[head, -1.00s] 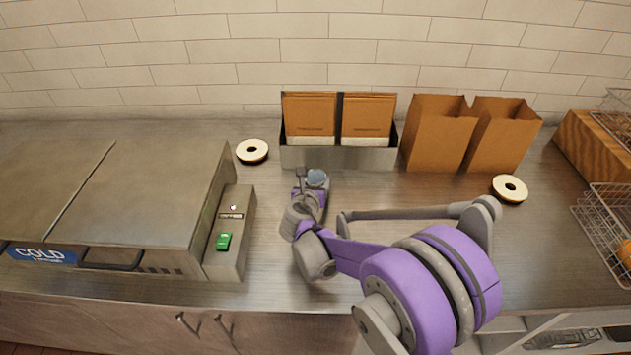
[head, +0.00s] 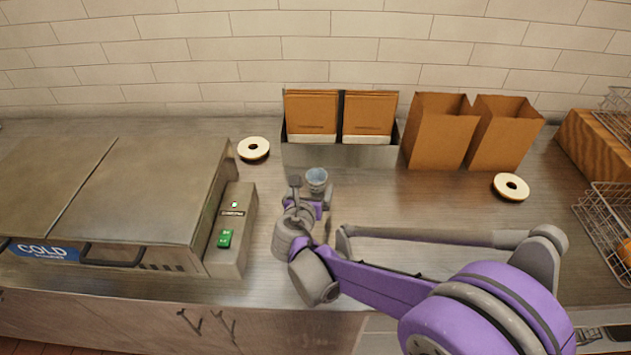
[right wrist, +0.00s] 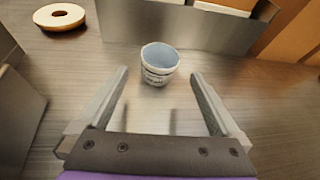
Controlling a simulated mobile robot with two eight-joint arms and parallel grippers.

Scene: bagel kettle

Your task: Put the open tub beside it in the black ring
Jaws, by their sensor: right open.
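The open tub (head: 317,178) is a small, light round cup with a blue-grey inside, upright on the steel counter. In the right wrist view the tub (right wrist: 159,78) has dark markings on its side. My right gripper (right wrist: 160,73) is open and empty, its fingertips to either side of the tub's near part with gaps. In the head view this gripper (head: 311,187) is at the tub's near side. A cream-topped ring with a black edge (head: 262,151) lies flat behind and left of the tub; a similar ring (head: 510,194) lies far right. My left gripper is out of view.
A steel holder (head: 340,156) with brown packets stands behind the tub. Two brown paper bags (head: 437,135) stand right of it. A cold unit (head: 140,190) with a control box (head: 232,255) is at left. Wire baskets (head: 605,225) are at right. Counter between tub and left ring is clear.

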